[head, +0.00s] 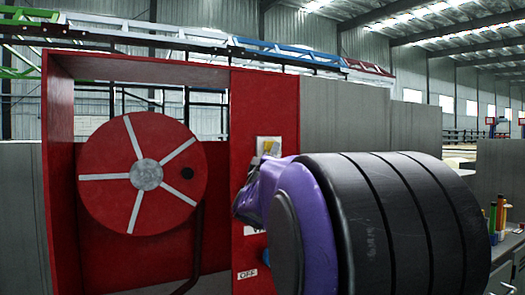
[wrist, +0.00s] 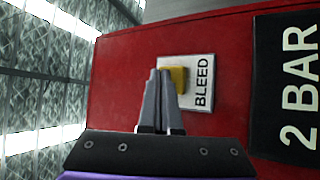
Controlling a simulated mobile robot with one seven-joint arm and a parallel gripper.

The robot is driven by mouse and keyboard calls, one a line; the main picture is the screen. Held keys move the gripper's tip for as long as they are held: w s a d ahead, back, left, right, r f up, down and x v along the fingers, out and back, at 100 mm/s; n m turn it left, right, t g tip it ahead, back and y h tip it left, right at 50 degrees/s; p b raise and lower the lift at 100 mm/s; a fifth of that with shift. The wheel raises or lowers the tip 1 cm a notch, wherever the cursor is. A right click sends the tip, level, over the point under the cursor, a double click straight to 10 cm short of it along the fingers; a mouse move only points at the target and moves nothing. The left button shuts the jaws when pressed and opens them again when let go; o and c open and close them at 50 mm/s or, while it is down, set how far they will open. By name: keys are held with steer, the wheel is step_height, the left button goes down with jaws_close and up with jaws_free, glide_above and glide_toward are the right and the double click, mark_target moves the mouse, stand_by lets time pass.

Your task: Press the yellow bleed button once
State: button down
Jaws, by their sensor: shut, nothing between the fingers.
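The yellow bleed button (wrist: 179,77) sits on a white plate (wrist: 204,68) marked BLEED, on a red panel. In the wrist view my gripper (wrist: 159,75) is shut and empty, its fingertips over the left part of the button. I cannot tell whether the tips touch it. In the head view the white and yellow plate (head: 268,147) shows near the top of the red panel (head: 265,100). My arm hides the area just below it, and the fingertips are hidden there.
A red reel (head: 142,205) with white spokes stands in a red frame left of the panel. A black 2 BAR label (wrist: 285,85) is beside the button plate. An OFF label (head: 247,274) is low on the panel. Grey walls (head: 344,110) stand behind.

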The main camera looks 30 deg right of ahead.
steer(key=shift+s, duration=0.4)
steer(key=shift+s, duration=0.1)
steer(key=shift+s+a+b, duration=0.15)
steer(key=shift+s+b, duration=0.75)
steer(key=shift+s, duration=1.5)
